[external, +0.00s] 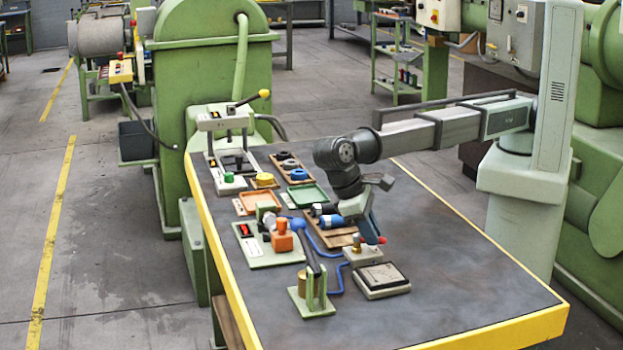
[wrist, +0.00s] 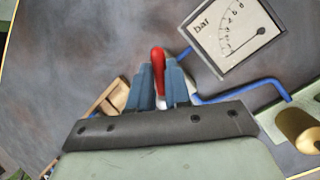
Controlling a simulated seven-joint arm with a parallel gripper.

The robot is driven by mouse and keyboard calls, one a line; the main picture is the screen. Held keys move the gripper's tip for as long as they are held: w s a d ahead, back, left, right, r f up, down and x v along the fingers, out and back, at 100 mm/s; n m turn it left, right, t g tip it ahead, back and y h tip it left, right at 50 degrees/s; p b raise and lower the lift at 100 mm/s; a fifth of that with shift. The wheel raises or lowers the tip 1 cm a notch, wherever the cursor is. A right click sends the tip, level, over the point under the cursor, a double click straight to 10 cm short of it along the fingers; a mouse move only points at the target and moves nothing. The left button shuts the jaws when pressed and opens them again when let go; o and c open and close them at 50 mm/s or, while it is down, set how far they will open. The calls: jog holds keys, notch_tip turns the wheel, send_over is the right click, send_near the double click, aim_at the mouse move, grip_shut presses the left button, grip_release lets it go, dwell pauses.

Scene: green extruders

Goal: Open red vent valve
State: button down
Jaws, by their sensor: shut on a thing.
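The red vent valve has a brass body (external: 357,242) on a pale block on the table. Its red handle tip (external: 382,240) shows just beyond my fingers. In the wrist view the red handle (wrist: 158,60) lies between my two blue fingers. My gripper (external: 374,236) points down at the valve, and in the wrist view its fingers (wrist: 162,85) are closed around the handle. The fingers hide the lower part of the handle, and the valve body cannot be made out in the wrist view.
A square bar gauge (external: 382,275) lies close in front of the valve; it also shows in the wrist view (wrist: 235,32). Blue tubing (external: 336,272) runs beside the valve. An upright green bracket (external: 312,293) and an orange-topped unit (external: 282,240) stand left. The table's right side is clear.

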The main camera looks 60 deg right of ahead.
jog(key=shift+n, duration=0.3)
dwell(0.4)
jog(key=c, duration=1.1)
grip_release()
jog(key=m+y, duration=0.1)
jog(key=m, duration=0.2)
jog(key=a+m+g+y, duration=0.1)
jog(key=m, duration=0.2)
jog(key=shift+w+a, duration=0.15)
jog(key=m+y, duration=0.1)
jog(key=m, duration=0.3)
jog(key=w+a+m+y, duration=0.1)
jog(key=shift+m+y, duration=0.3)
jog(key=shift+m, duration=0.1)
jog(key=v, duration=1.4)
jog(key=w+d+y, duration=0.1)
jog(key=w+d, duration=0.2)
jog(key=w, duration=0.3)
jog(key=w+d+m+y, duration=0.1)
jog(key=w+d, duration=0.3)
jog(key=w, duration=0.2)
jog(key=w+d+y, duration=0.2)
jog(key=w+d, duration=0.1)
jog(key=w, duration=0.3)
jog(key=shift+w+d+r+m+g, duration=0.2)
jog(key=shift+w+r+m+g, duration=0.1)
jog(key=shift+g, duration=0.1)
jog(key=shift+s, duration=0.1)
